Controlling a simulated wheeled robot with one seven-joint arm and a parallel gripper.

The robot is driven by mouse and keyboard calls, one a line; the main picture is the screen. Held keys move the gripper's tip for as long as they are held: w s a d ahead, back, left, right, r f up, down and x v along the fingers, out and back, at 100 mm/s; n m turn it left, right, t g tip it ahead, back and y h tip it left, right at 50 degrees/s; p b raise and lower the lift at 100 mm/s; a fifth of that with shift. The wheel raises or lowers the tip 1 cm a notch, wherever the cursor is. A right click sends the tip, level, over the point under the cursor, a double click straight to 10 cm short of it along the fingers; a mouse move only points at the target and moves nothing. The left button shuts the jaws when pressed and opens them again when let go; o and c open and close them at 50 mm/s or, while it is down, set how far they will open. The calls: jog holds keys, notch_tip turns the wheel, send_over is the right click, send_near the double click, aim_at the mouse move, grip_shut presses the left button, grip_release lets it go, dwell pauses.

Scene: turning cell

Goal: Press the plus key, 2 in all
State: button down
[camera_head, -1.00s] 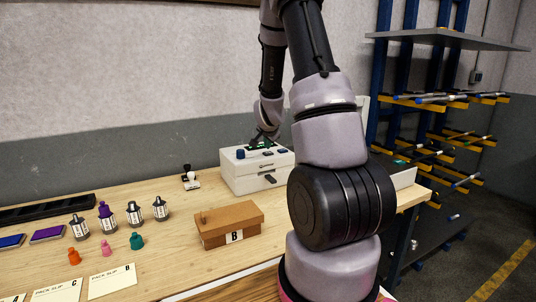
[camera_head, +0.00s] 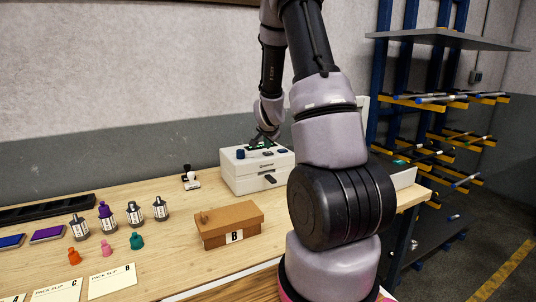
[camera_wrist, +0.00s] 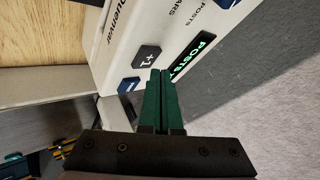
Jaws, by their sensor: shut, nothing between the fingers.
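The plus key is a dark key marked +1 (camera_wrist: 147,57) on a white box-shaped device (camera_wrist: 125,38) in the wrist view. My gripper (camera_wrist: 161,72) has green fingers, which are shut together and empty. The fingertips are right beside the plus key, at its lower right in the picture; I cannot tell whether they touch it. A dark display (camera_wrist: 196,55) with green lettering lies just right of the tips, partly hidden by them. In the head view the device (camera_head: 258,177) stands on the bench, with my gripper above its top.
A blue key (camera_wrist: 129,85) sits close to the plus key. In the head view a brown box (camera_head: 229,222) marked B stands in front of the device on the wooden bench. Several stamps and bottles are at left. A rack (camera_head: 440,100) stands at right.

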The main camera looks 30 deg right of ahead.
aim_at(267, 153)
dwell(0.8)
jog(key=shift+f, duration=0.4)
jog(key=shift+f, duration=0.45)
dwell(0.4)
jog(key=shift+r, duration=0.9)
jog(key=shift+r, duration=2.5)
dwell(0.8)
